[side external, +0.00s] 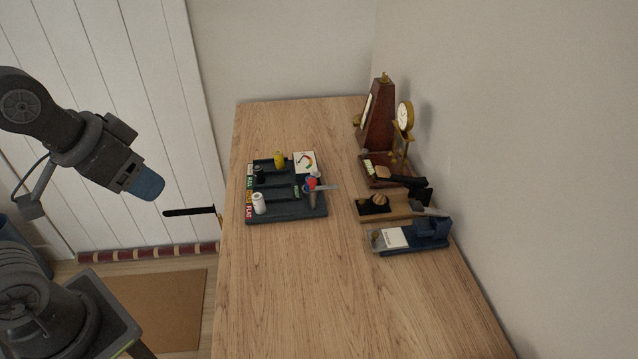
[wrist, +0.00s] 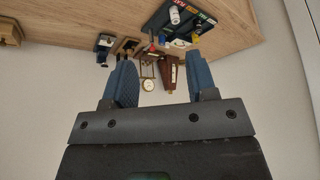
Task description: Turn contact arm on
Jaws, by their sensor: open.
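My gripper (side external: 149,184) hangs at the left in the side view, off the table's left edge and well apart from everything on it. In the wrist view its two blue fingers (wrist: 160,62) are spread, with nothing held between them. Several small devices stand along the table's right side: a wooden base with black parts (side external: 390,207), a brown box with a dark lever-like part (side external: 383,181), and a blue device with a white label (side external: 430,230). I cannot tell which part is the contact arm, or its position.
A dark compartment tray (side external: 286,215) holds a white cylinder (side external: 259,204), a black one, a yellow one and small items. A wooden metronome (side external: 377,120) and a gold clock (side external: 404,117) stand at the back right by the wall. The table's front (side external: 300,300) is clear.

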